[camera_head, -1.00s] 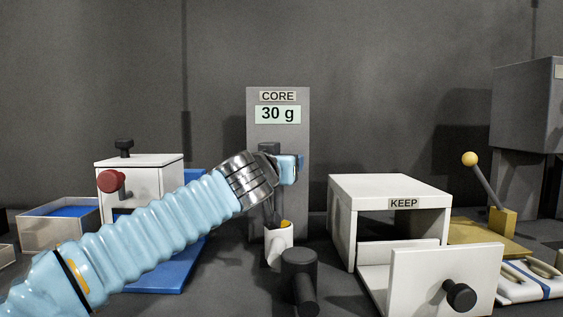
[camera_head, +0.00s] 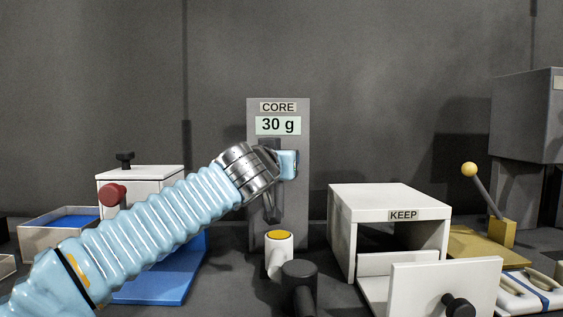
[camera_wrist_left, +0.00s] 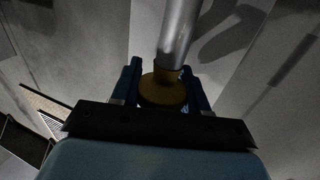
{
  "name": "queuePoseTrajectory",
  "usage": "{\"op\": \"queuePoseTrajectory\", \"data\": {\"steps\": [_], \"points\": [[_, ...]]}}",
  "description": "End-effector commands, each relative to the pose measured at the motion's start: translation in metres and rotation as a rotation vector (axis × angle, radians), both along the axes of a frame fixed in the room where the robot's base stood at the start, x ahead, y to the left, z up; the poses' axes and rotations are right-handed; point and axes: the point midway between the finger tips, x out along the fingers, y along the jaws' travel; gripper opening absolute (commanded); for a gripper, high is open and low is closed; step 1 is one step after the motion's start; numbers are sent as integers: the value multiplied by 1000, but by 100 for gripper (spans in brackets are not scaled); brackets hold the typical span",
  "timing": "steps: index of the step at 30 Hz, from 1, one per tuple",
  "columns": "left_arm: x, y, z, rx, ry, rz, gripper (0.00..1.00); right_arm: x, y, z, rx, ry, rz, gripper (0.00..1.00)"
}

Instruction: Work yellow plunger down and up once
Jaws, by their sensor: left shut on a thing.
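The yellow plunger's brownish-yellow knob (camera_wrist_left: 163,90) sits between the two fingers in the left wrist view, with a bare metal rod (camera_wrist_left: 178,35) running from it. My left gripper (camera_head: 287,165) is shut on this knob, in front of the grey CORE column (camera_head: 297,205). In the head view the gripper hides the knob and rod. A white cup (camera_head: 279,262) with a yellow disc (camera_head: 279,235) at its mouth stands below the gripper, apart from it. My right gripper is out of view.
The CORE display (camera_head: 278,126) reads 30 g. A white KEEP box (camera_head: 390,200) with a pulled-out drawer front (camera_head: 420,290) stands right. A yellow-ball lever (camera_head: 469,170) is farther right. A white box with a red knob (camera_head: 115,194) is left. A dark cylinder (camera_head: 300,273) stands in front.

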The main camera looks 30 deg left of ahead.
Motion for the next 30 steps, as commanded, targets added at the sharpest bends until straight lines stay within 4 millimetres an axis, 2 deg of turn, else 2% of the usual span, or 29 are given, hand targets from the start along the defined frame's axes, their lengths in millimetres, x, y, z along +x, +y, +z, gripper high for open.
{"op": "queuePoseTrajectory", "data": {"steps": [2, 3, 6, 17, 20, 30], "points": [[-2, 0, 6, 3, -14, -2, 0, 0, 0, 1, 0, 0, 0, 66], [-2, 0, 7, 2, -14, -1, 50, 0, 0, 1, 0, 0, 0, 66], [-2, 0, 6, 3, -12, -1, 65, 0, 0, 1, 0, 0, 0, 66], [-6, -1, 3, 2, -10, -1, 66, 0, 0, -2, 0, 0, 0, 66], [-20, -4, 2, 4, -10, -1, 66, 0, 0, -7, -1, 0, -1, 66], [-99, -23, 3, 2, -13, -1, 66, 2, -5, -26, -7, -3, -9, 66]]}}
